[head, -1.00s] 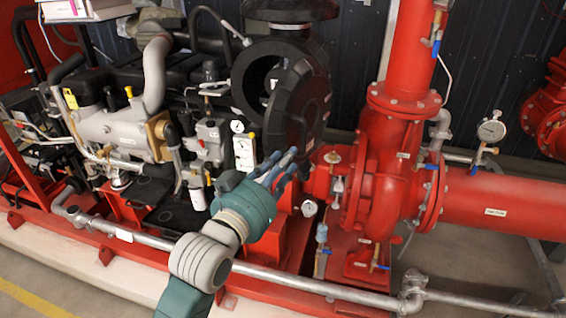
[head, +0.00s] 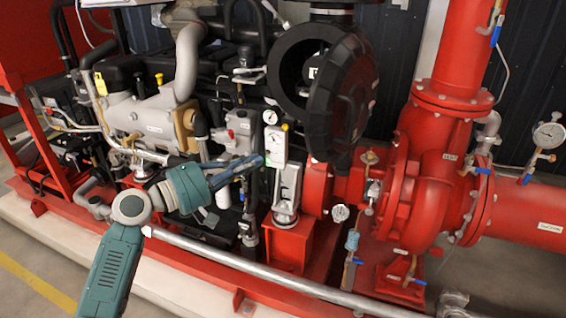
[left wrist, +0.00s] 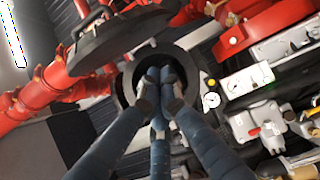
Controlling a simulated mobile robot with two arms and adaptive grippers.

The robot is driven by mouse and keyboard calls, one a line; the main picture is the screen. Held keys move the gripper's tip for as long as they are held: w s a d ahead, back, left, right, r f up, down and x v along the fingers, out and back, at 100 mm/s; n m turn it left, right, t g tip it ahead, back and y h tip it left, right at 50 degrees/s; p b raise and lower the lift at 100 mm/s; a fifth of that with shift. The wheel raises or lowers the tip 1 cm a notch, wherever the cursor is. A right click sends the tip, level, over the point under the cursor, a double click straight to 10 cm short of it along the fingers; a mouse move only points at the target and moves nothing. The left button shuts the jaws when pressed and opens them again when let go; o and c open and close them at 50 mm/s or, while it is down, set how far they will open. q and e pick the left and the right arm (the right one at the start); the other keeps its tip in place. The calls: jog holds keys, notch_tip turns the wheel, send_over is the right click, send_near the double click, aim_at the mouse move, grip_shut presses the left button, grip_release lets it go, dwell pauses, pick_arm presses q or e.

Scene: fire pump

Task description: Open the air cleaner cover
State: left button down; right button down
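The air cleaner cover (head: 345,100) is a thick black disc with a ribbed rim. It stands ajar, swung to the right of the round black air cleaner housing (head: 287,58), whose opening shows. My left gripper (head: 258,163) is below and left of the cover, apart from it. Its blue fingers are drawn together with nothing between them. In the left wrist view the fingertips (left wrist: 160,76) overlap the view of the housing's opening, and the cover (left wrist: 115,38) is at upper left. My right gripper is not in view.
A grey engine (head: 140,112) with pipes stands left of the housing. A red pump (head: 435,170) with a thick upright pipe stands to the right. A small white panel with a gauge (head: 271,145) is just above my fingers. A metal rail (head: 270,273) runs along the front.

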pick_arm(q)
jog(key=w+d+p, duration=0.3)
jog(key=d+p, duration=0.2)
jog(key=d, duration=0.5)
jog(key=shift+w+d+p, duration=0.3)
jog(key=shift+w+d, duration=0.05)
jog(key=shift+w, duration=0.1)
